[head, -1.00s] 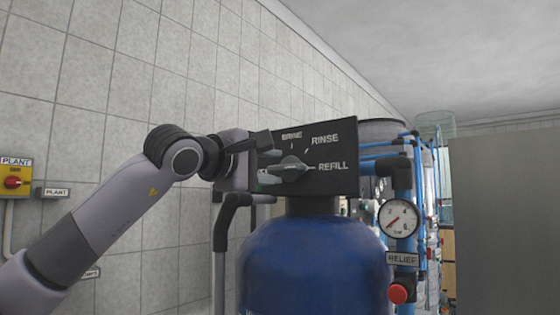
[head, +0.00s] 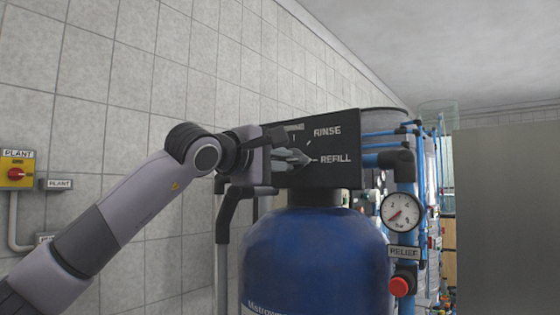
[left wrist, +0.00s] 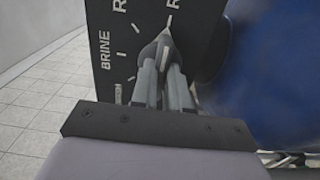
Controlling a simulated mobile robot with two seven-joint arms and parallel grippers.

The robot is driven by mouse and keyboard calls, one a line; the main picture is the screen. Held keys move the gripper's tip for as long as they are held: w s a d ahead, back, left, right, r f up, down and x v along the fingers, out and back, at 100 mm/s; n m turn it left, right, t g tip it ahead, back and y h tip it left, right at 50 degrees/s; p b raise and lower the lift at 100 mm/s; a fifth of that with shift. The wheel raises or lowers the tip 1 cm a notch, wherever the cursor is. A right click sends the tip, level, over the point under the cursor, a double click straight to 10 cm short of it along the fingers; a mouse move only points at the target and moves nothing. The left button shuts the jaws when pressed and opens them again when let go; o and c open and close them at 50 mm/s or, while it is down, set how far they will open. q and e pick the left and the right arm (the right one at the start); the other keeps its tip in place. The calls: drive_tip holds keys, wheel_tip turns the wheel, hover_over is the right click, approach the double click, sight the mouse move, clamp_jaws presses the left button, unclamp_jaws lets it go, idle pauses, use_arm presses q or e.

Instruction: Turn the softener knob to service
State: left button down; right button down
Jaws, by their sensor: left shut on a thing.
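The softener knob (left wrist: 155,48) is a dark grey pointer on the black control panel (head: 343,173) above the blue tank. Its tip points at the REFILL mark in the head view. My left gripper (head: 290,156) reaches in from the left and is shut on the knob. In the left wrist view its two grey fingers (left wrist: 163,82) press on both sides of the knob. RINSE and REFILL are readable in the head view, and BRINE in the left wrist view. I see no service label; my gripper hides part of the dial. My right gripper is out of view.
The blue tank (head: 315,250) stands below the panel. A pressure gauge (head: 402,212), a RELIEF label and a red knob (head: 401,287) sit on blue piping to the right. A tiled wall is behind my arm, with a yellow PLANT switch (head: 16,172) at far left.

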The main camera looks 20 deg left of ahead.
use_arm(q)
drive_tip(key=shift+f, duration=0.1)
drive_tip(key=shift+n+b, duration=6)
drive_tip(key=shift+n, duration=11.8)
